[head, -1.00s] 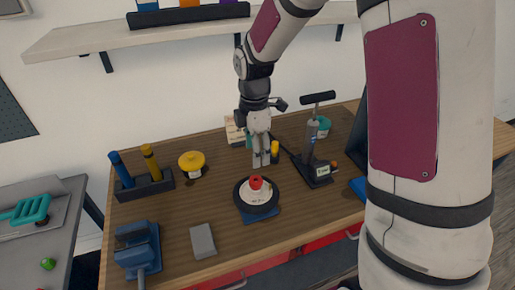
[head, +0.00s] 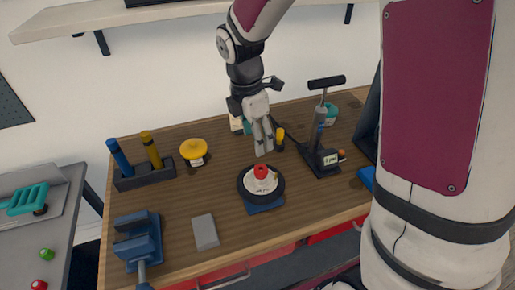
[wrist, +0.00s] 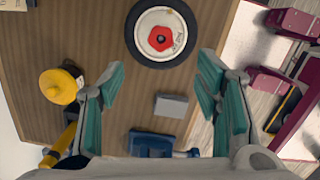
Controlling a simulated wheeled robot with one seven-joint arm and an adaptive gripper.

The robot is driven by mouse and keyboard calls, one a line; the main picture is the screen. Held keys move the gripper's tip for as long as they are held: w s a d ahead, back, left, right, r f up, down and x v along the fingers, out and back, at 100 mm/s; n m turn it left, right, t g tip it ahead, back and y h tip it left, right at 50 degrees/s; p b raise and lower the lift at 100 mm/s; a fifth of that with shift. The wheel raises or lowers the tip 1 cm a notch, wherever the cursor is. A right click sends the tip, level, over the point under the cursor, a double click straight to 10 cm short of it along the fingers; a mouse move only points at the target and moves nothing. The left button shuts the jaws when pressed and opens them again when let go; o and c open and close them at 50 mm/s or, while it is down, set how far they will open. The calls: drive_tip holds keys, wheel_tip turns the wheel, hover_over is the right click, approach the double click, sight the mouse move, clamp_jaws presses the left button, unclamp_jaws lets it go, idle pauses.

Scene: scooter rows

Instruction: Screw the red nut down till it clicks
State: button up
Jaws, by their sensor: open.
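The red nut (head: 261,171) sits on top of a white hub inside a black-tyred wheel (head: 275,194), which lies flat on a blue base (head: 264,208) on the bench. In the wrist view the nut (wrist: 160,39) is at the top centre, with a dark hole in its middle. My gripper (head: 264,150) is above and just behind the wheel in the head view, pointing down. In the wrist view my gripper (wrist: 160,85) has its teal-padded fingers wide apart, with nothing between them. The nut lies beyond the fingertips, clear of both.
A pump with a black handle (head: 326,82) stands right of the wheel.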

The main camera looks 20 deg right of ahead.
sight(260, 172)
drive_tip(key=f, duration=0.4)
drive_tip(key=d+f+p, duration=0.1)
drive_tip(key=f, duration=0.8)
drive_tip(key=shift+d+f+p, duration=0.1)
drive_tip(key=shift+d+p, duration=0.2)
drive_tip(key=shift+p, duration=0.05)
drive_tip(key=shift+w, duration=0.1)
drive_tip(key=c, duration=1.2)
drive_tip(key=m, duration=0.6)
drive_tip(key=shift+g, duration=0.4)
drive_tip(key=shift+c, duration=0.2)
drive_tip(key=m, duration=0.5)
drive_tip(key=m+y, duration=0.1)
drive_tip(key=m, duration=0.4)
drive_tip(key=shift+g, duration=0.4)
drive_tip(key=m, duration=0.5)
drive_tip(key=shift+m+y, duration=0.3)
drive_tip(key=shift+m, duration=0.1)
drive_tip(key=shift+s+a, duration=0.1)
drive_tip(key=shift+s, duration=0.1)
